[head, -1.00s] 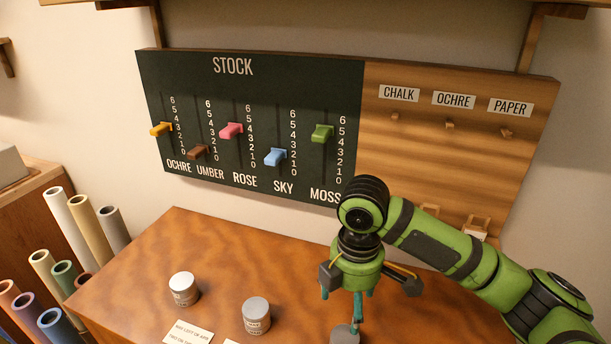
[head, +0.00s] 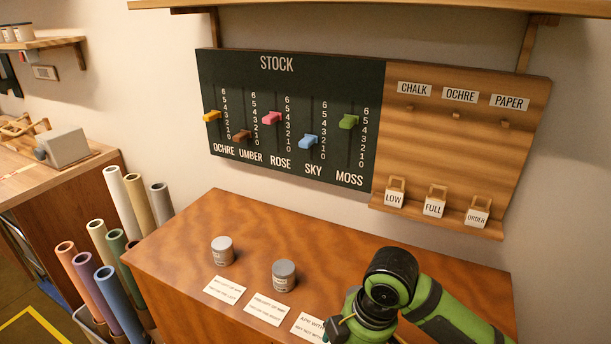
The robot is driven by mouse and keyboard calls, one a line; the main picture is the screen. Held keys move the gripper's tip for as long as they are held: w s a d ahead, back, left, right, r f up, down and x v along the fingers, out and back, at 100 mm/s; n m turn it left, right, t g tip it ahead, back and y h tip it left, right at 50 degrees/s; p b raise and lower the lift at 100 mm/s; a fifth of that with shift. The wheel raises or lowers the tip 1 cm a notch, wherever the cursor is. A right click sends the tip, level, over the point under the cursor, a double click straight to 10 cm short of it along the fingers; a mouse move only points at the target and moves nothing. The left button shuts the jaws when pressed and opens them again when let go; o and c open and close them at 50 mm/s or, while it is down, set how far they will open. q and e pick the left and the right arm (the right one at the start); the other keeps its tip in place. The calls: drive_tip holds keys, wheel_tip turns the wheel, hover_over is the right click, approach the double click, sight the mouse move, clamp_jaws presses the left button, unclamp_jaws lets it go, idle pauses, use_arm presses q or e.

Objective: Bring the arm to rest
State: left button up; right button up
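My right arm comes in from the lower right over the wooden table (head: 230,215), its green and black wrist bent downward near the bottom edge. Only the upper part of the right gripper shows; its fingertips are cut off below the picture, so I cannot see whether it is open or holds anything. My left arm and gripper are not in view. A grey-lidded tin (head: 222,252) and a second tin (head: 284,276) stand upright on the table, left of and apart from the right arm.
Paper cards (head: 225,289) lie before the tins. The stock board (head: 225,80) with coloured sliders is on the wall, joined by a wooden panel (head: 440,145) with tags on its lower ledge. Rolled tubes (head: 135,200) stand left of the table. The table's back left is clear.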

drive_tip(key=s+a+f+m+t+y, duration=0.1)
drive_tip(key=s+f+m+t+y, duration=0.1)
drive_tip(key=s+f+m, duration=0.45)
drive_tip(key=s+d+f+m+h, duration=0.25)
drive_tip(key=s+d+m, duration=0.2)
drive_tip(key=d, duration=0.25)
drive_tip(key=s+d+f+m+h, duration=0.2)
drive_tip(key=s+d+f+m, duration=0.15)
drive_tip(key=s+d, duration=0.25)
wheel_tip(320, 180, down, 23)
drive_tip(key=s, duration=0.2)
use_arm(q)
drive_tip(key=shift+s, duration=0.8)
use_arm(e)
drive_tip(key=s+d+f+g, duration=0.1)
drive_tip(key=s+d+f, duration=0.1)
drive_tip(key=s+f, duration=1.1)
drive_tip(key=shift+s+d+f+n, duration=0.15)
drive_tip(key=shift+s+f+n, duration=0.25)
drive_tip(key=shift+s, duration=0.7)
